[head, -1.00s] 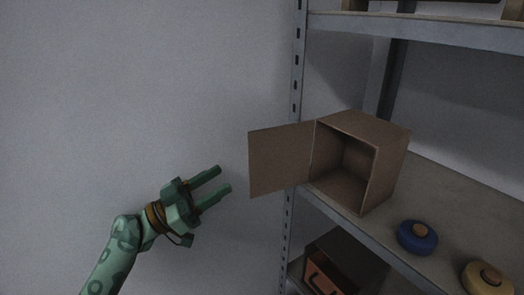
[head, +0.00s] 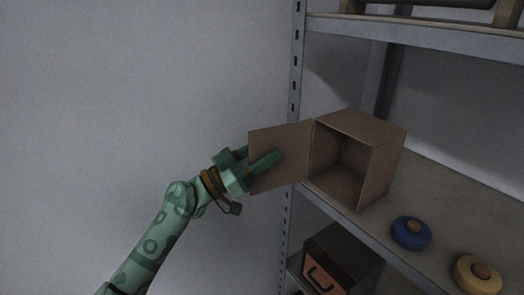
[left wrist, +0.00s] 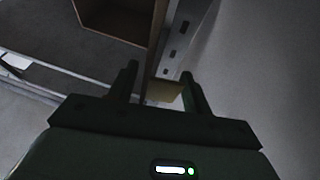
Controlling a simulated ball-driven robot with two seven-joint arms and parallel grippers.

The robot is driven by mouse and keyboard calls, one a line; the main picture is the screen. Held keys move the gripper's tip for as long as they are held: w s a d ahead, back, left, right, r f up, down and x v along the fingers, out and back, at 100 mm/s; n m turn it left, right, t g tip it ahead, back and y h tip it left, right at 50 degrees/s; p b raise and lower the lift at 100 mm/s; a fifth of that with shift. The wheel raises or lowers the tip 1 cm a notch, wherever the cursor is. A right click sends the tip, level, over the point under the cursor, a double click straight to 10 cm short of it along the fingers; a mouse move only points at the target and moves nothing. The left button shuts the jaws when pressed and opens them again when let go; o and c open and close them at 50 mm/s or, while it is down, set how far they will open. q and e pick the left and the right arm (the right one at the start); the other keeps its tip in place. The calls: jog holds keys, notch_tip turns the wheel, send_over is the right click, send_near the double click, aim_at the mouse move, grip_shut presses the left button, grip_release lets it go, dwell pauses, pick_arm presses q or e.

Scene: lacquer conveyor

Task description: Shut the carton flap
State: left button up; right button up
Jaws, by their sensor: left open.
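The brown carton (head: 388,170) stands on the middle shelf with its open side facing me. Its flap (head: 294,148) hangs out to the left, swung wide open. My left gripper (head: 264,151) is open at the flap's free edge. One finger shows in front of the flap, and the other appears to pass behind it, its tip hidden. Whether either finger touches the flap I cannot tell. In the left wrist view the gripper (left wrist: 159,77) has its fingers apart, with a tan patch between them. The carton (left wrist: 116,20) shows at the top there. My right gripper is not in view.
A blue round object (head: 411,233) and a yellow one (head: 478,274) sit on the shelf (head: 455,205) right of the carton. A dark box with an orange front (head: 326,272) is on the shelf below. A metal post (head: 296,75) stands behind the flap. The wall side at left is clear.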

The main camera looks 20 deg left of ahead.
pick_arm(q)
grip_shut()
